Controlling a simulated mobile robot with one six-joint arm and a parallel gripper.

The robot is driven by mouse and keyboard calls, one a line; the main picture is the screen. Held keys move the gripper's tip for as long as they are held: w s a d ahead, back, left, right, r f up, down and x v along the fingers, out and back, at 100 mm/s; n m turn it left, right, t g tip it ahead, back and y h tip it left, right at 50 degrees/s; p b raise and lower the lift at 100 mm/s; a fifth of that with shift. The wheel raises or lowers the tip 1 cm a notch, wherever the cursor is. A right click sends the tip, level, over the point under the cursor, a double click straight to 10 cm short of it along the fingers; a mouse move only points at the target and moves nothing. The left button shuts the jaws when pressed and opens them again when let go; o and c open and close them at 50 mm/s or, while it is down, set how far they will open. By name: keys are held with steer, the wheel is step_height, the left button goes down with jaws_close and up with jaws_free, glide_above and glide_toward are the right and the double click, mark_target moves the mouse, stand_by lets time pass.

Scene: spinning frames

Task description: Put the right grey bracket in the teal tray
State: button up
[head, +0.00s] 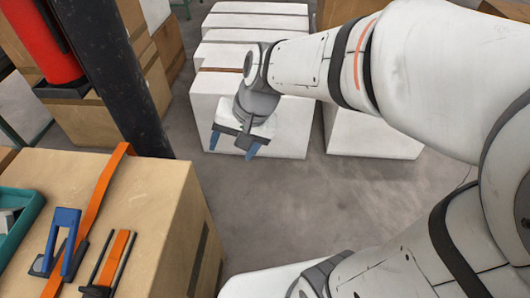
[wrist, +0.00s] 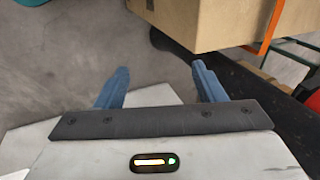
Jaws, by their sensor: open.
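The teal tray (head: 28,222) lies on a cardboard box at the left edge of the head view, partly cut off. A light grey piece (head: 8,221) shows inside it; I cannot tell whether it is a bracket. I cannot make out the right grey bracket for certain. My gripper (head: 233,146) points down over the floor, well right of the box and in front of white blocks. Its blue fingers are apart and empty, also in the wrist view (wrist: 160,86). A teal edge (wrist: 30,2) shows at the top left there, perhaps the tray.
The cardboard box (head: 155,200) carries an orange strap (head: 106,185), a blue frame-shaped piece (head: 68,218) and an orange piece between dark bars (head: 115,255). A dark post (head: 108,70) rises behind it. White blocks (head: 300,125) stand behind my gripper. Grey floor (head: 290,215) is clear between.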

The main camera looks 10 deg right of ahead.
steer(key=s+d+f+n+h, duration=0.1)
steer(key=s+d+h, duration=0.3)
steer(key=d, duration=0.9)
steer(key=shift+s+f+n, duration=0.2)
steer(key=shift+s+n, duration=0.7)
steer(key=shift+s, duration=0.1)
steer(key=shift+d+r, duration=0.1)
